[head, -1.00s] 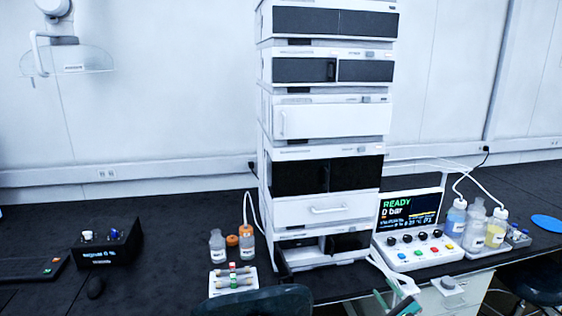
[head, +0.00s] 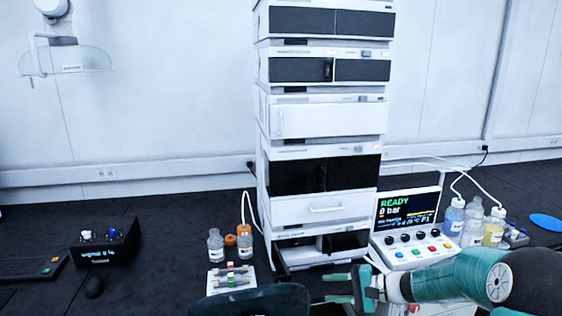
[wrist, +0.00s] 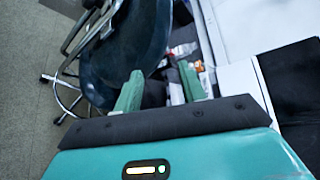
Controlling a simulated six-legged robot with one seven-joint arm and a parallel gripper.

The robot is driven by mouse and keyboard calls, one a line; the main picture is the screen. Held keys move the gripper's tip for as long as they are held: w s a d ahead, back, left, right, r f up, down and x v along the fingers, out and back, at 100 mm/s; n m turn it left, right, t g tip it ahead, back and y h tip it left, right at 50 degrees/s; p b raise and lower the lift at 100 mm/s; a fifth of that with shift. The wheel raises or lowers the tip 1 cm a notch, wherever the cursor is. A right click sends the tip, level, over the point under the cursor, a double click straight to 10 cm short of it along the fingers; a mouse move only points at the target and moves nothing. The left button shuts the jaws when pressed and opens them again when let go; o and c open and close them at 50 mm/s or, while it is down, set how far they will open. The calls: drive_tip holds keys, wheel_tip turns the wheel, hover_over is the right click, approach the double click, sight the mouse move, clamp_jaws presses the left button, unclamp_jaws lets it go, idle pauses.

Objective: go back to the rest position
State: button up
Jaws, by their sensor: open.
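My gripper (head: 340,287) is at the lower right of the head view, over the front edge of the bench, with its fingers pointing left. It is open, and nothing shows between its fingers. In the wrist view the two green fingers (wrist: 160,92) stand apart, with the dark chair (wrist: 122,50) beyond them. The chromatography stack (head: 322,120) stands upright behind my gripper. The control panel (head: 412,255) reads READY and 0 bar and stands just behind my arm, which hides its lower front.
A chair back (head: 255,302) stands at the front edge, left of my gripper. A white tray with small columns (head: 232,279) and bottles (head: 216,245) sit left of the stack. More bottles (head: 453,218) stand at the right. A black box (head: 105,243) sits at the left.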

drive_tip(key=s+r+n+h, duration=0.3)
drive_tip(key=s+r+h, duration=0.1)
drive_tip(key=s, duration=0.6)
drive_tip(key=s+d+r+n+h, duration=0.1)
drive_tip(key=s+r+h, duration=0.4)
drive_tip(key=s, duration=0.5)
drive_tip(key=s+r+n+h, duration=0.4)
drive_tip(key=s, duration=0.6)
drive_tip(key=shift+d+r+n, duration=0.2)
drive_tip(key=shift+r+n, duration=0.1)
drive_tip(key=shift+r, duration=0.1)
